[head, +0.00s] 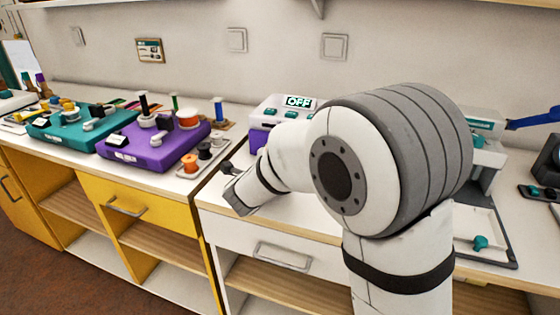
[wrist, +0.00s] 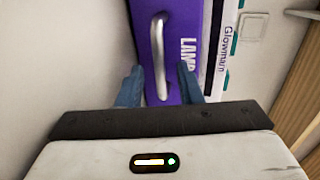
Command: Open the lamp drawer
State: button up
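The purple lamp drawer (wrist: 175,20) fills the middle of the wrist view, with letters beginning "LAMP" on its front. Its silver bar handle (wrist: 158,50) runs up and down in this view. My gripper (wrist: 158,86) is open, with one blue-grey finger on each side of the handle's lower end in the picture. I cannot tell whether the fingers touch it. In the head view the purple drawer (head: 257,141) shows under a white box with an "OFF" display (head: 298,101). My arm covers much of the drawer, and the fingers are not clear there.
A purple bead board (head: 155,150) and a teal board (head: 75,130) lie on the left counter. A small tray (head: 190,172) with spools is left of my arm. A grey tray (head: 480,225) with a teal piece is on the right. Cabinet drawers with bar handles (head: 283,255) are below.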

jog(key=shift+c, duration=0.3)
grip_shut()
jog(key=shift+s, duration=0.1)
